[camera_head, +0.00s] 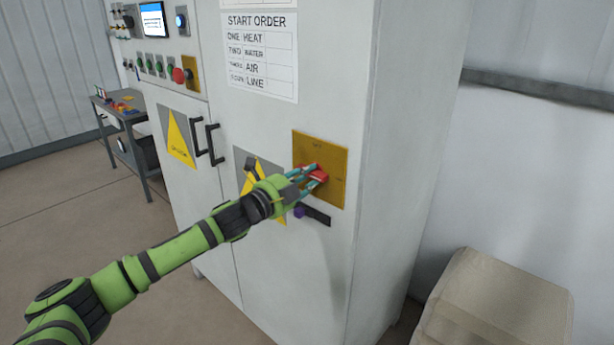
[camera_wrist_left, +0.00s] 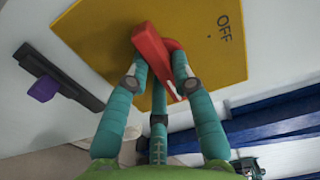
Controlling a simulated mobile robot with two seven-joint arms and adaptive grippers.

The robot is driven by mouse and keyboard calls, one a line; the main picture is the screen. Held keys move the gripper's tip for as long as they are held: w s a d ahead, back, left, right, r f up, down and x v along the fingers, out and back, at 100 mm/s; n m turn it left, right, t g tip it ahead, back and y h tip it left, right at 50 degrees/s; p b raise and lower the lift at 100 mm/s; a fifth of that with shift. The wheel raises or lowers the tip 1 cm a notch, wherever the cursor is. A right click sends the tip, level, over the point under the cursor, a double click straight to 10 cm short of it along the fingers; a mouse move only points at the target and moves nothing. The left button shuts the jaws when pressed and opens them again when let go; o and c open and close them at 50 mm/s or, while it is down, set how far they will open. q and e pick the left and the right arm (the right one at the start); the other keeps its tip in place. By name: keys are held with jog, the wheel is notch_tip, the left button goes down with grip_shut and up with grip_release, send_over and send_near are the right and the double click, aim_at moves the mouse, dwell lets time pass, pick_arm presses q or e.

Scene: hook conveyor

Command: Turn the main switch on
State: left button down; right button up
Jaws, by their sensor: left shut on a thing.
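The main switch is a red handle (camera_head: 317,174) on a yellow plate (camera_head: 335,147) on the front of the white cabinet. In the left wrist view the red handle (camera_wrist_left: 150,48) lies across the yellow plate (camera_wrist_left: 100,25), and the word OFF shows on the plate to the right of it. My left gripper (camera_head: 312,178) has its teal fingers shut on the red handle; they also show in the left wrist view (camera_wrist_left: 160,78), one on each side of its end. My right gripper is not in view.
A dark bar with a purple knob (camera_head: 299,212) sits just below the plate; it also shows in the left wrist view (camera_wrist_left: 44,89). Black door handles (camera_head: 207,145), a control panel (camera_head: 160,70) and a side table (camera_head: 120,108) are left. A beige box (camera_head: 500,305) stands right.

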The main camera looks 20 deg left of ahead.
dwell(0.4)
pick_arm(q)
jog(key=c, duration=1)
grip_release()
jog(key=shift+c, duration=0.2)
jog(key=v, duration=1.2)
